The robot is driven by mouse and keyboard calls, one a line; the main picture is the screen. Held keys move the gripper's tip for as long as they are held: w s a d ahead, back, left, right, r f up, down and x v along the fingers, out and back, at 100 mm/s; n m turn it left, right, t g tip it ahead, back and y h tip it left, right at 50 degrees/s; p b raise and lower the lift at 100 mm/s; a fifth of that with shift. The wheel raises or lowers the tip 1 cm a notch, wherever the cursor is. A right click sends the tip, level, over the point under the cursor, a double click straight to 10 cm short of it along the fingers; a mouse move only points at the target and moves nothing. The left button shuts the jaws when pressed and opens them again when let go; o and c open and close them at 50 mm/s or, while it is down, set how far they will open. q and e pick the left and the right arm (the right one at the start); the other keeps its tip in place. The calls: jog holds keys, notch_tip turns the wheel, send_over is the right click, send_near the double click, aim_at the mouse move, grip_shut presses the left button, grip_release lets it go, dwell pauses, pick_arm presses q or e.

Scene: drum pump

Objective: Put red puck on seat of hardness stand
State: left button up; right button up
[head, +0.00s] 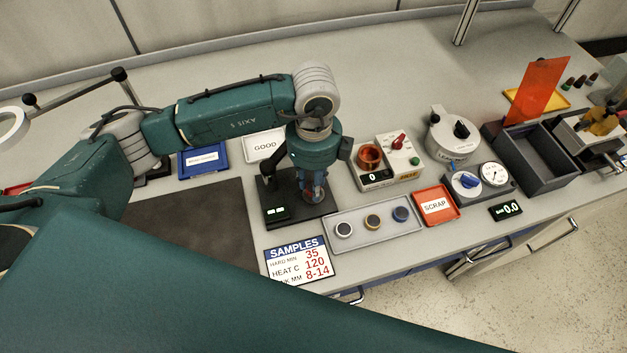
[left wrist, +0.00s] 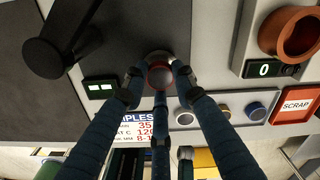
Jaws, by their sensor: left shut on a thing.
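The hardness stand (head: 276,195) is a dark base plate with an upright post and a small green display. It also shows in the left wrist view (left wrist: 115,60). My left gripper (head: 317,196) points down over the right part of the base plate. In the left wrist view its blue fingers (left wrist: 159,82) are shut around the red puck (left wrist: 160,76). A round metallic seat (left wrist: 158,56) shows just behind the puck. I cannot tell whether the puck touches the seat. In the head view the fingers largely hide puck and seat. My right gripper is not in view.
In front right of the stand is a grey tray (head: 357,238) with several pucks. A SAMPLES card (head: 298,261) lies in front. A heater block (head: 388,172) and a red SCRAP tray (head: 435,206) are to the right. A GOOD tray (head: 265,144) lies behind.

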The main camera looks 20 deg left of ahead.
pick_arm(q)
jog(key=shift+f+b, duration=0.75)
jog(key=shift+f, duration=0.05)
dwell(1.2)
dwell(0.3)
jog(key=o, duration=1.3)
jog(key=shift+c, duration=0.2)
jog(key=shift+r, duration=0.15)
jog(key=shift+r+p, duration=2.65)
jog(key=shift+r, duration=1.3)
jog(key=shift+s+f, duration=0.1)
jog(key=shift+f, duration=0.05)
